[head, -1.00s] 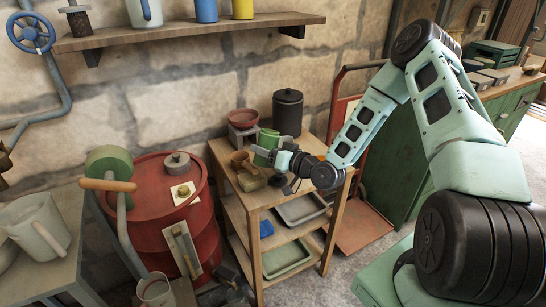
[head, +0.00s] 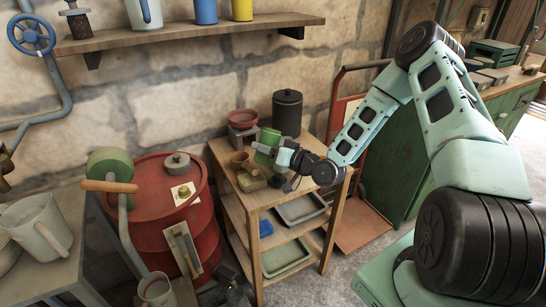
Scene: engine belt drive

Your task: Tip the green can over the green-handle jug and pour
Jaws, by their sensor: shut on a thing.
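The green can (head: 268,143) is held by my gripper (head: 274,153) above the wooden cart's top. The gripper is shut on the can's side, and the fingers are small in view. The can leans a little; its mouth and any stream from it are too small to make out. I cannot make out a jug with a green handle. Another pale jug with a bluish handle (head: 145,12) stands on the wall shelf.
The wooden cart (head: 262,195) also holds a dark lidded canister (head: 287,113), a red bowl on a scale (head: 243,119), a brown cup (head: 239,160) and a brass-coloured object (head: 252,180) close below the can. A red drum (head: 160,238) stands left of the cart.

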